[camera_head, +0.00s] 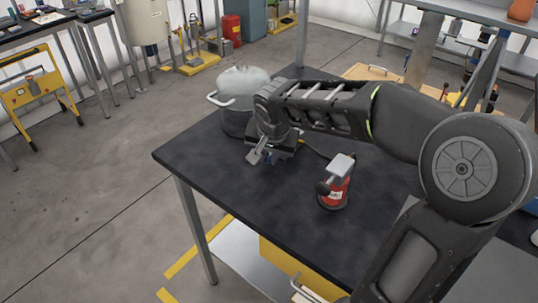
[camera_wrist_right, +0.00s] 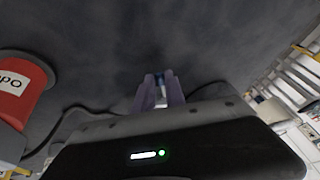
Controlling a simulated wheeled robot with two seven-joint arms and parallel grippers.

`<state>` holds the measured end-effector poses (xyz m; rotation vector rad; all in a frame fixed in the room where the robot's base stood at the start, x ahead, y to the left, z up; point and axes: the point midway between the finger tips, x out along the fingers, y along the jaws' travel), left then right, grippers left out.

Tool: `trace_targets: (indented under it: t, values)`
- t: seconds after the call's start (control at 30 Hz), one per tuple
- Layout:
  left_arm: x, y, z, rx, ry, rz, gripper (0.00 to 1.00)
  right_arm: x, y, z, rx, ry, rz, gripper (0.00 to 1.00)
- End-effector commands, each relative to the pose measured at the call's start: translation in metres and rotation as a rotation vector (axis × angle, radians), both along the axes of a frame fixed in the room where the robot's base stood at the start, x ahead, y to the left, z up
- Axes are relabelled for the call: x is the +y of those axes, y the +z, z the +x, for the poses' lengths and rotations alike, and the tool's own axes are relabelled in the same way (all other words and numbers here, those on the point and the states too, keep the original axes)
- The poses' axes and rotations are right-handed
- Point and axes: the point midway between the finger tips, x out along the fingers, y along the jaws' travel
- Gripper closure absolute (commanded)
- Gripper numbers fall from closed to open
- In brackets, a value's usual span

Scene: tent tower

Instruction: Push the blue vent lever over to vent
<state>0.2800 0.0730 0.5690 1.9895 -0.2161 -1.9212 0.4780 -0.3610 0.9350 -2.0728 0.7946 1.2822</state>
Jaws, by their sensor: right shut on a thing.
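My right gripper (camera_head: 257,157) reaches in over the dark table from the right and points down beside a dark pot. That piece looks like the tip of the blue vent lever. The rest of the lever is hidden, so I cannot tell which way it is tilted. The dark pot (camera_head: 234,122) has a pale, cloudy dome (camera_head: 243,82) on top and a light side handle (camera_head: 215,99). My left gripper is not in view.
A red can (camera_head: 336,193) with a grey block-like top stands on the table (camera_head: 258,208), right of the gripper. It also shows in the right wrist view (camera_wrist_right: 15,100). A dark cable (camera_wrist_right: 62,122) lies on the tabletop. The table's front left is clear.

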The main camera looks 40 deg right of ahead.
Motion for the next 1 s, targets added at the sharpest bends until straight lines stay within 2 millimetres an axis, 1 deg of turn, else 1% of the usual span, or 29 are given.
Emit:
trace_targets:
  t: [0.43,0.8,1.0]
  values:
    - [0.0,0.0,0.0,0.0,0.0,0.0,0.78,-0.001,0.0,-0.001,0.0,0.008,0.001,1.0]
    - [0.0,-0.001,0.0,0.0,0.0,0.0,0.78,-0.01,0.0,-0.008,0.0,0.202,0.001,1.0]
    - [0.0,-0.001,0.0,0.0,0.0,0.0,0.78,-0.01,0.0,-0.008,-0.001,0.221,0.0,1.0]
